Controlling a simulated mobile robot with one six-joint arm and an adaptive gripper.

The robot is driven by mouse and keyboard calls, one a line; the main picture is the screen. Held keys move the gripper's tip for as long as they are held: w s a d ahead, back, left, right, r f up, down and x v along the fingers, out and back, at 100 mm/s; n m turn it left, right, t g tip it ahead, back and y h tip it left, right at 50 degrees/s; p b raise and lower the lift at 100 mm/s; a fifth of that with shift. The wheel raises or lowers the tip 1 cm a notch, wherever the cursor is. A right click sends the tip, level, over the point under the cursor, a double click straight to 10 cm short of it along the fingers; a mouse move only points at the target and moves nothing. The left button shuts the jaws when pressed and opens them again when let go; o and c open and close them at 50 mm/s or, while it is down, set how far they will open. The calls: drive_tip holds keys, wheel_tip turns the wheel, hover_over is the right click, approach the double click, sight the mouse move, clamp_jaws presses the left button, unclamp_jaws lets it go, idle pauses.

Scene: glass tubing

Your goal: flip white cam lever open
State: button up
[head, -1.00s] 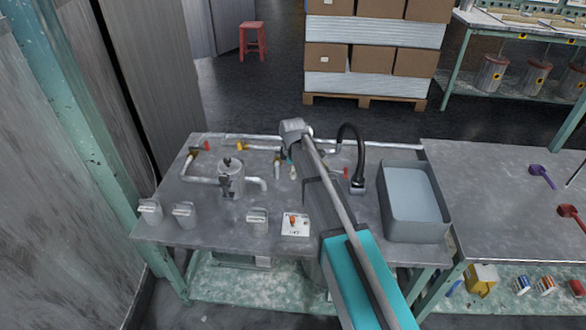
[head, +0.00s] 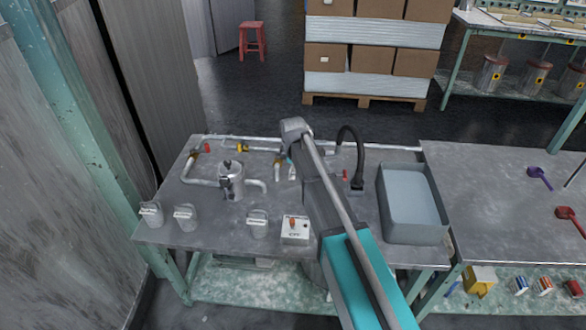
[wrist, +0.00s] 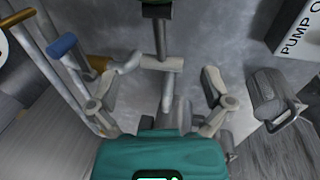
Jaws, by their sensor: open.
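My gripper (wrist: 160,97) is open, with one finger on the left and one on the right of the wrist view. Between and beyond the fingers is a pale grey-white T-shaped fitting (wrist: 160,63), with a short pale bar (wrist: 167,92) extending toward the gripper. I cannot tell for sure which pale part is the white cam lever. No contact with the fingers is visible. In the head view, pale pipe fittings (head: 277,172) stand just left of my arm, which hides part of that area and the gripper.
A blue-handled brass valve (wrist: 62,45) and pipes lie left in the wrist view.

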drive_tip(key=shift+s+r+p, duration=1.2)
drive_tip(key=shift+r+p, duration=4.7)
drive_tip(key=shift+r, duration=0.3)
drive_tip(key=s+d+r+m+g+p, duration=0.1)
drive_tip(key=s+d+r+m+p, duration=0.1)
drive_tip(key=s+d+m, duration=1.1)
drive_tip(key=shift+s+d+m+g, duration=0.35)
drive_tip(key=shift+s+d, duration=1.45)
drive_tip(key=shift+d, duration=0.85)
drive_tip(key=shift+r, duration=0.1)
